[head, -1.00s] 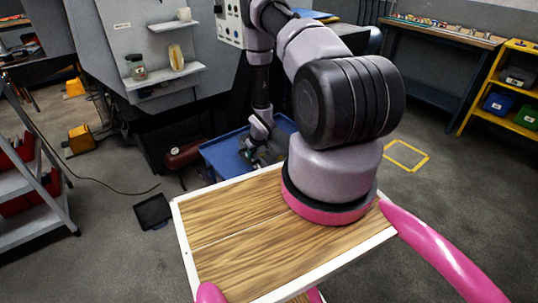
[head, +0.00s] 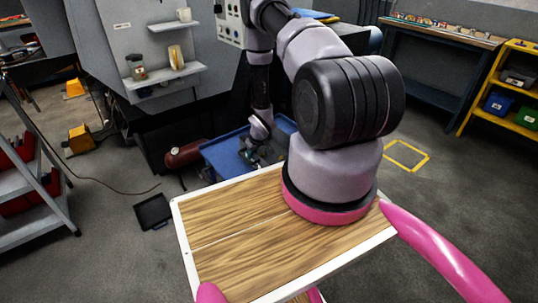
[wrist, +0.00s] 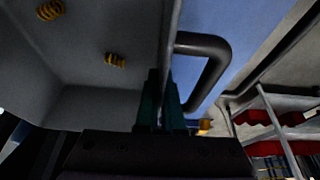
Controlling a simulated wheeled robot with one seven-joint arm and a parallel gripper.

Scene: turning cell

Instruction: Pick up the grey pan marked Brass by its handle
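The grey pan (wrist: 95,100) fills the left of the wrist view, with yellow curls of swarf (wrist: 115,60) inside it. Its dark bent-bar handle (wrist: 215,62) sticks out to the right of the rim. My gripper (wrist: 161,105) has its two dark green fingertips close together at the rim, which runs down between them. The lower end of the handle reaches the right fingertip. Whether the fingers press on anything is unclear. In the head view my gripper (head: 256,157) is small and low over the blue cart (head: 222,157); the pan is hard to make out there. No Brass marking is readable.
My wooden deck covers the near foreground. A grey rack with red bins (head: 30,185) stands left, and a black tray (head: 153,212) lies on the floor. The grey machine (head: 150,65) stands behind the cart. Open floor lies to the right.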

